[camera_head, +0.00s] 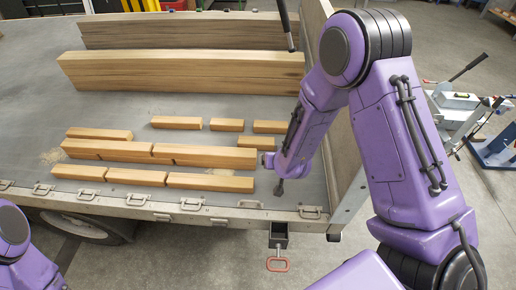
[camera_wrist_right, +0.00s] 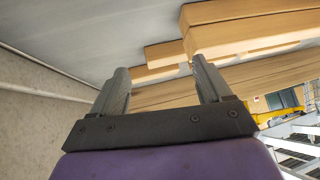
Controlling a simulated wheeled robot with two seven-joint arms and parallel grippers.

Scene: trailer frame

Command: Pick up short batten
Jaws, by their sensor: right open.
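Several short wooden battens lie on the trailer bed in the head view, among them a small one (camera_head: 227,125) in the back row, one (camera_head: 270,127) to its right, and one (camera_head: 256,142) just in front of that. I cannot tell which one the task names. My right gripper (camera_head: 279,188) points down near the bed's front right corner, right of the battens and apart from them. In the right wrist view my right gripper (camera_wrist_right: 160,78) is open with nothing between its fingers; batten ends (camera_wrist_right: 165,53) show beyond it. My left gripper is out of view.
Longer battens (camera_head: 215,158) lie in rows toward the bed's front edge. Large beams (camera_head: 180,75) lie at the back. A side board (camera_head: 345,125) rises along the bed's right edge, close to my right arm. Metal latches line the front edge. The left bed is clear.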

